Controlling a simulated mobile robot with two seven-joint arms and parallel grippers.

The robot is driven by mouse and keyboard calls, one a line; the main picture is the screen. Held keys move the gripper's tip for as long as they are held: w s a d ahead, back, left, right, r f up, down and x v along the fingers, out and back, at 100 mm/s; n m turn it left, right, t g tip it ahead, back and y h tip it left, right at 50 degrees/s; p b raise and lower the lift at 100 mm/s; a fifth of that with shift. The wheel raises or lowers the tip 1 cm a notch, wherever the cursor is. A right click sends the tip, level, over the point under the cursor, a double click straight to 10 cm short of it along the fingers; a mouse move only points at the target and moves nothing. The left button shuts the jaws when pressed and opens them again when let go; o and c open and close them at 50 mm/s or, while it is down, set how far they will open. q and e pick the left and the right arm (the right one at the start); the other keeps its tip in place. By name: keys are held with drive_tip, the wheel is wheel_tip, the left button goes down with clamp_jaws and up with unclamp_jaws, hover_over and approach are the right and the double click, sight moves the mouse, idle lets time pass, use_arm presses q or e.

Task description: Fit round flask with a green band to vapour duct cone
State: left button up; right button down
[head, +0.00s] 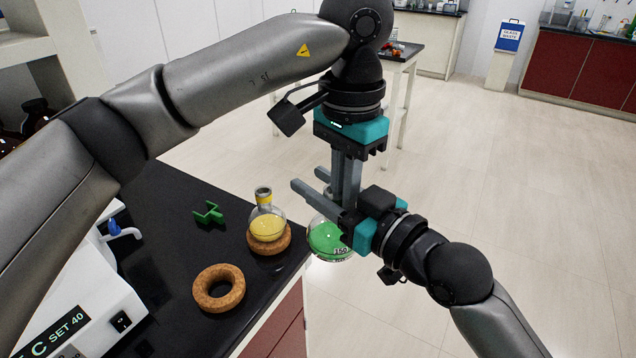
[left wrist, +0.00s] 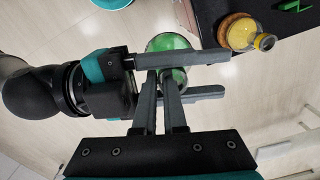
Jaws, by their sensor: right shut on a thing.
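A round glass flask (head: 326,240) with green liquid hangs off the table's right edge, below both grippers. Its neck and any green band are hidden behind the fingers. It also shows in the left wrist view (left wrist: 172,44), behind the fingers. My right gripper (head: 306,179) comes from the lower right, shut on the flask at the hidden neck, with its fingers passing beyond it. My left gripper (head: 348,203) points down from above, its fingers crossing the right gripper's. Its fingers are close together; whether they touch the flask is hidden. The vapour duct cone is not in view.
A yellow-banded flask (head: 267,227) with yellow liquid stands on a cork ring (head: 283,241) on the black table (head: 160,215). An empty cork ring (head: 218,289), a green clip (head: 208,213) and a white device (head: 85,300) are nearby. Open floor lies right.

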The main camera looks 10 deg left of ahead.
use_arm(q)
drive_tip(key=o, duration=0.3)
drive_tip(key=shift+w, duration=0.15)
use_arm(e)
drive_tip(key=shift+s+a+r, duration=0.1)
drive_tip(key=shift+s+a, duration=0.1)
drive_tip(key=shift+s, duration=0.05)
